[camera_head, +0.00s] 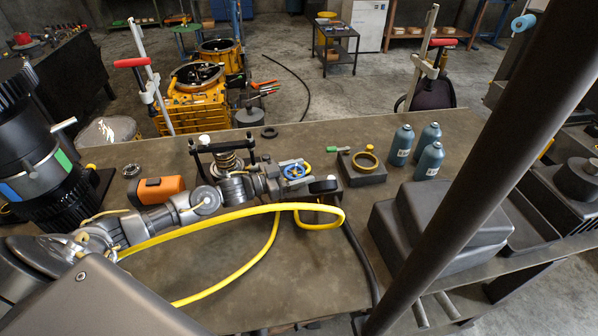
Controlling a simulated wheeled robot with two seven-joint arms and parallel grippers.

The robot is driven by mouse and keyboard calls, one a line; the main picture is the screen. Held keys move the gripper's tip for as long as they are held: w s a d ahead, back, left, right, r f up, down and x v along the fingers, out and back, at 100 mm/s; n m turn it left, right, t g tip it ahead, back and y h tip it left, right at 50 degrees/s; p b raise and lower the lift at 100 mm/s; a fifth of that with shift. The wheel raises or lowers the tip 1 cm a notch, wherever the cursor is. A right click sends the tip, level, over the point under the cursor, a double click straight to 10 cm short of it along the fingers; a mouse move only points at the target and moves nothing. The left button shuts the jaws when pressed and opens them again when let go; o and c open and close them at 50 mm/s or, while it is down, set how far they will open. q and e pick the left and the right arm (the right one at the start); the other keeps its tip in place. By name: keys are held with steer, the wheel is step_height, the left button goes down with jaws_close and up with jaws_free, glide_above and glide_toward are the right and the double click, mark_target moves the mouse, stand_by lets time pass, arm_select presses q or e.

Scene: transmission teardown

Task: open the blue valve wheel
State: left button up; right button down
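The blue valve wheel (295,170) is a small blue ring with a pale centre, near the middle of the workbench. It sits among grey metal fittings behind the yellow hose. My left arm reaches in from the lower left, and my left gripper (272,181) is at the wheel's left side, very close to it. I cannot tell whether it touches the wheel. The fingers blend with the metal parts, so their opening is unclear. How far the wheel is turned cannot be read. My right gripper is not in view.
A yellow hose (240,212) loops across the bench in front of the wheel. A black frame with a spring (228,161) stands to its left, and an orange box (160,190) farther left. Blue-grey bottles (429,161) and a grey housing (440,226) are to the right. A dark diagonal post (480,170) crosses the view.

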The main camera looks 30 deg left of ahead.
arm_select(q)
steer(key=c, duration=0.5)
steer(key=shift+r+n+t+y+p, duration=0.2)
steer(key=shift+n+t+y+p, duration=0.25)
steer(key=shift+p, duration=0.2)
steer(key=shift+n+t+y, duration=0.25)
steer(key=shift+y, duration=0.2)
steer(key=shift+w+f, duration=0.1)
steer(key=shift+f, duration=0.05)
steer(key=o, duration=1)
steer(key=shift+a, duration=0.1)
